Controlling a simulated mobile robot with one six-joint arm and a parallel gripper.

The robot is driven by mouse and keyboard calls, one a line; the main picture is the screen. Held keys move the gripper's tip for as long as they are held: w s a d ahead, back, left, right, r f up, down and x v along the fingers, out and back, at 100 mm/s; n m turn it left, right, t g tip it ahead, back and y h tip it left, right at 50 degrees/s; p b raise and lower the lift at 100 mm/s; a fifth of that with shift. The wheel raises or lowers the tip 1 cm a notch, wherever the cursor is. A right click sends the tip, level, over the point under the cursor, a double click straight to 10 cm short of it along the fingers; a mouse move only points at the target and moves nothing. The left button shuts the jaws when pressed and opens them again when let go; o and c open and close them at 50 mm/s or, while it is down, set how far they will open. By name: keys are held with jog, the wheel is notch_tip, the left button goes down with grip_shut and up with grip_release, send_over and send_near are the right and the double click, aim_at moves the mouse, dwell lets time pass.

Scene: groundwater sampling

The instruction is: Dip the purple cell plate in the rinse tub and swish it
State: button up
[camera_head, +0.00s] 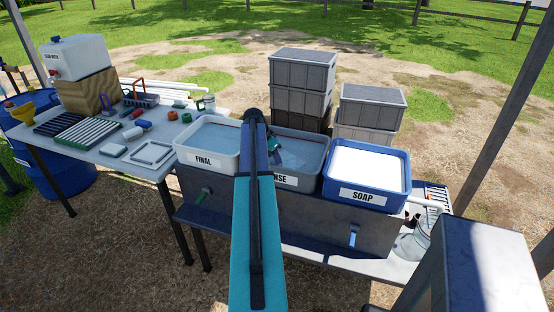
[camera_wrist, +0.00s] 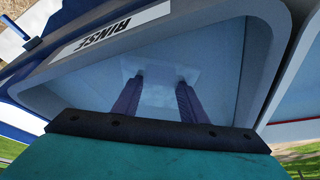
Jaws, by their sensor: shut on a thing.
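The rinse tub (camera_head: 309,181), labelled RINSE, is the middle of three tubs in the head view, partly hidden by my arm. It fills the wrist view (camera_wrist: 210,38). My gripper (camera_wrist: 160,82) reaches down inside the tub and is shut on a pale, squarish plate (camera_wrist: 158,96), which I take to be the cell plate. The plate sits low in the tub between the fingertips and looks whitish-blue; no clear purple shows on it. It seems to be in the water, though its exact depth cannot be told. In the head view my arm hides most of the gripper.
The FINAL tub (camera_head: 228,161) stands left of the rinse tub and the blue SOAP tub (camera_head: 362,197) right. Grey crates (camera_head: 303,72) are stacked behind. A table (camera_head: 107,157) with small tools, racks and a water container (camera_head: 75,58) is at left.

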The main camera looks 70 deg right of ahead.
jog(key=shift+w+a, duration=0.1)
jog(key=shift+w, duration=1.65)
jog(key=shift+s+d+b, duration=0.15)
jog(key=shift+s+b, duration=0.05)
jog(key=shift+s, duration=2.2)
jog(key=shift+s+d+b, duration=0.1)
jog(key=shift+s+b, duration=0.05)
jog(key=shift+s, duration=2.2)
jog(key=shift+w, duration=0.15)
jog(key=shift+w+a+b, duration=0.15)
jog(key=shift+w, duration=2.15)
jog(key=shift+w+a+b, duration=0.1)
jog(key=shift+w+b, duration=0.05)
jog(key=shift+w, duration=2.15)
jog(key=shift+s, duration=0.15)
jog(key=shift+s+d, duration=0.15)
jog(key=shift+s, duration=2.15)
jog(key=shift+s+d, duration=0.1)
jog(key=shift+s, duration=2.2)
